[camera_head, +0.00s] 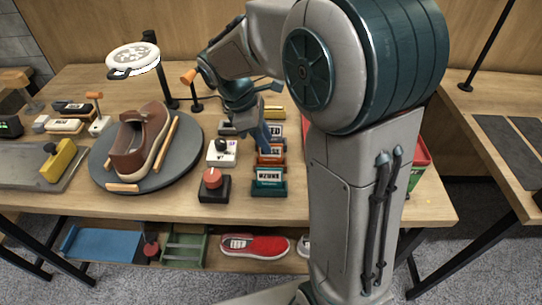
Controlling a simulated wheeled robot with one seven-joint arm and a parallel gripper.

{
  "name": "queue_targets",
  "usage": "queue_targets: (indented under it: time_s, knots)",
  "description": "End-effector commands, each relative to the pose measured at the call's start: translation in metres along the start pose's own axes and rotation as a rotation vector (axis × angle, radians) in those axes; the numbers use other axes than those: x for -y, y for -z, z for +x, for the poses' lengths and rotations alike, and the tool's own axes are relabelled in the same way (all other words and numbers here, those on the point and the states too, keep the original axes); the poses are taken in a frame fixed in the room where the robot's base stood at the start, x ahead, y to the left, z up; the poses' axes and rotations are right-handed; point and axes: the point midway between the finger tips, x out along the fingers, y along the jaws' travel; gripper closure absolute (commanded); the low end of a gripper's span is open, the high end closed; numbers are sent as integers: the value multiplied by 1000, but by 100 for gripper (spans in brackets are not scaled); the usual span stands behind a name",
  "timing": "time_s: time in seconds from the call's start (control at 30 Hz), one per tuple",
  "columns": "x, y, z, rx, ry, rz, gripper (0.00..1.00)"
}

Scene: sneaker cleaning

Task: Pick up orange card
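The orange card (271,160) stands in a column of small card holders on the wooden table, between a teal one (269,182) in front and others behind. My gripper (264,142) points down from my arm at the card's upper left edge and partly covers it. At this size I cannot tell whether the fingers touch the card, or whether they are open or shut.
A brown shoe (139,143) rests on a round grey turntable (179,171) at left. A red-knobbed black box (213,187) and a white switch box (222,154) stand left of the cards. A red-and-green bin (420,160) is partly hidden behind my arm.

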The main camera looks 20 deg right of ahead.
Motion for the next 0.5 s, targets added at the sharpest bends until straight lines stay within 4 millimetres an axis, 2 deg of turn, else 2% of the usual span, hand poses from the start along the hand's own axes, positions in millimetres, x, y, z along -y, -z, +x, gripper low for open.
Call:
queue_targets:
  time_s: [0.3,0.5]
  knots:
    - [6,-3,44,1,3,2,69]
    - [5,-3,52,0,1,1,69]
